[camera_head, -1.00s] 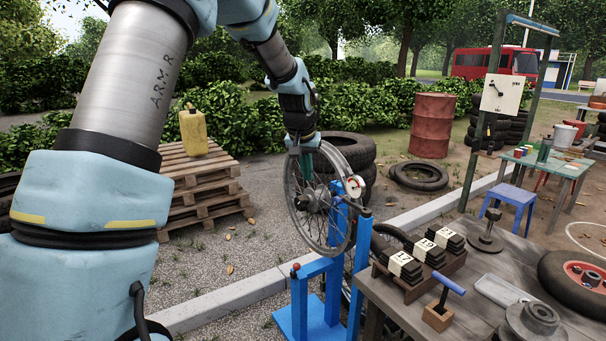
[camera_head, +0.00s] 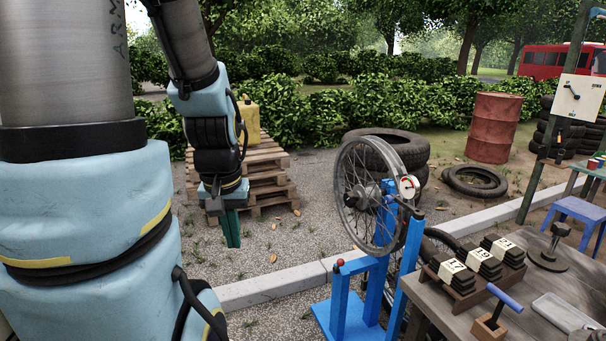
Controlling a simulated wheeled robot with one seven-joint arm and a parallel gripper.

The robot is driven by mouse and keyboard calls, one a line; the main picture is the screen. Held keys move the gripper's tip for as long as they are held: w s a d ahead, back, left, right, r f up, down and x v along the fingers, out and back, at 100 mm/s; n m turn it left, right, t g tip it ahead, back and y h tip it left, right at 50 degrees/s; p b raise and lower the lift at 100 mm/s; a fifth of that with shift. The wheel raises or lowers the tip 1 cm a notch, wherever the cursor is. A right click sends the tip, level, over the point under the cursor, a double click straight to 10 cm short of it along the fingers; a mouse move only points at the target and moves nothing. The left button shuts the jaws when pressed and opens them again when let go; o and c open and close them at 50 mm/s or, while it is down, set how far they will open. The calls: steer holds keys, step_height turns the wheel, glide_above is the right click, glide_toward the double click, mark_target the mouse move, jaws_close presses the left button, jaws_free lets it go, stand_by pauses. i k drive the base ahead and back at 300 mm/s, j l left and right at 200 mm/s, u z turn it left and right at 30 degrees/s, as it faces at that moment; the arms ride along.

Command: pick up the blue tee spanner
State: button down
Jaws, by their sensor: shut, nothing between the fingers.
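The blue tee spanner (camera_head: 505,298) stands in a small wooden block (camera_head: 489,328) near the front edge of the workbench at the lower right. Its blue crossbar is tilted in the picture and its dark shaft goes down into the block. My gripper (camera_head: 231,240) hangs in the air left of the blue wheel stand, with its green fingers pointing down. The fingers are together and hold nothing. The gripper is well to the left of the spanner and apart from it.
A spoked wheel (camera_head: 346,190) sits in a blue truing stand (camera_head: 378,290) between my gripper and the bench (camera_head: 455,322). Dark blocks tagged 17, 19 and 21 (camera_head: 484,263) sit behind the spanner. A clear tray (camera_head: 562,312) lies to its right. Pallets (camera_head: 262,172) stand behind my gripper.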

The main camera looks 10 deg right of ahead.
mark_target(502, 298)
steer(key=i+j, duration=0.15)
steer(key=j, duration=0.25)
steer(key=i+j, duration=0.2)
steer(key=j, duration=0.15)
steer(key=i+j, duration=0.15)
steer(key=j, duration=0.25)
